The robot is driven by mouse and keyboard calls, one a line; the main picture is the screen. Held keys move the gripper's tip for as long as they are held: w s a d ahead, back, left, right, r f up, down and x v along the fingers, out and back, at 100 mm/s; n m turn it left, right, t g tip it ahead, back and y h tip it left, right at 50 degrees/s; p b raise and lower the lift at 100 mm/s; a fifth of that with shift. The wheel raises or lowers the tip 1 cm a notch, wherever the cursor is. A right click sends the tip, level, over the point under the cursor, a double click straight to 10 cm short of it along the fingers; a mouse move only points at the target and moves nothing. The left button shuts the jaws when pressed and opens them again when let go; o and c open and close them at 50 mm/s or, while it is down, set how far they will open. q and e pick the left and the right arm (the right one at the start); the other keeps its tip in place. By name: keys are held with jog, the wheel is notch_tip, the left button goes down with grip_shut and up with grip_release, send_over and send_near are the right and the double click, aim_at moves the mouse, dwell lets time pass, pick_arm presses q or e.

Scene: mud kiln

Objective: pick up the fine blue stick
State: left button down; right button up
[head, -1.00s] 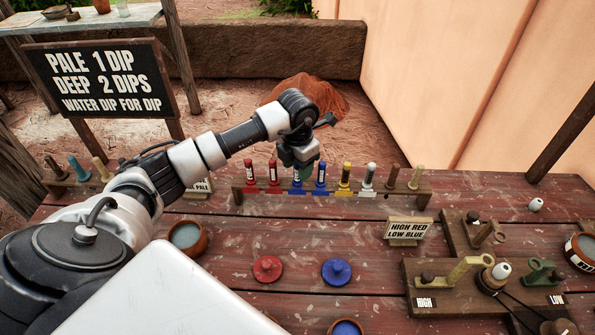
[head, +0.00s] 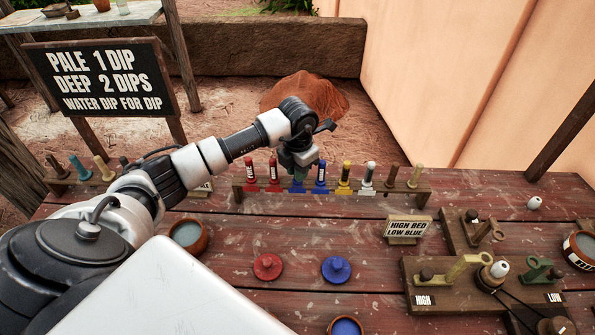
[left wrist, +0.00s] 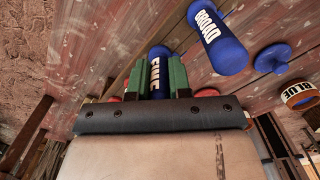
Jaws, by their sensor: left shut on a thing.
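The fine blue stick stands in the wooden rack (head: 410,193), mostly hidden by my left gripper in the head view. In the left wrist view the fine blue stick (left wrist: 158,72), lettered "FINE", lies between the two green fingers. My left gripper (head: 300,176) is over the rack from above, shut on this stick; it also shows in the left wrist view (left wrist: 162,78). The broad blue stick (left wrist: 218,42), lettered "BROAD", is right beside it and also stands in the rack in the head view (head: 321,173). My right gripper is not in view.
Two red sticks (head: 261,171) stand left of the gripper; yellow (head: 345,175), white (head: 368,176) and plain wooden sticks stand to the right. A red lid (head: 267,267) and a blue lid (head: 337,269) lie in front. A "HIGH RED LOW BLUE" sign (head: 408,228) stands at right.

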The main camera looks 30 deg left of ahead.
pick_arm(q)
jog(key=r+p, duration=0.2)
jog(key=r, duration=0.1)
jog(key=d+r+p, duration=0.1)
jog(key=r, duration=0.1)
jog(key=shift+r, duration=0.1)
jog(key=w+d+r+p, duration=0.1)
jog(key=d+r+p, duration=0.3)
jog(key=d, duration=0.6)
jog(key=shift+d+r, duration=0.35)
jog(key=shift+r, duration=0.55)
